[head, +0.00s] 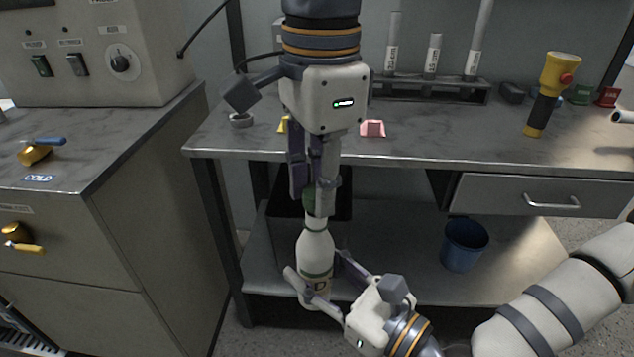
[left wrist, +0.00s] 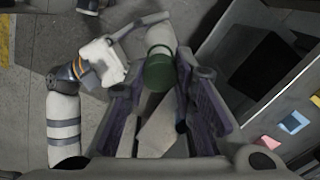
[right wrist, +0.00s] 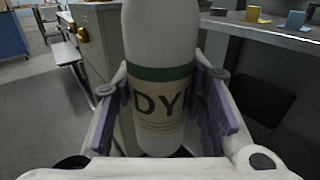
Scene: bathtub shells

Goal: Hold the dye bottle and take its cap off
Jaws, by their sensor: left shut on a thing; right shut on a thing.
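The white dye bottle (head: 315,250) stands upright in the air in front of the workbench, and its DYE label shows in the right wrist view (right wrist: 160,110). My right gripper (head: 316,268) is shut on the bottle's body, one finger on each side. The green cap (head: 309,201) is at the top of the bottle's neck and also shows in the left wrist view (left wrist: 158,70). My left gripper (head: 318,200) comes down from above and is shut on the cap. Its fingers partly hide the cap, and I cannot tell whether the cap still touches the neck.
The workbench (head: 420,150) behind carries a pink block (head: 373,128), a yellow flashlight (head: 551,90) and a rack of tubes (head: 430,90). A blue bin (head: 464,245) stands on the lower shelf. A cabinet with brass taps (head: 110,240) is on the left.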

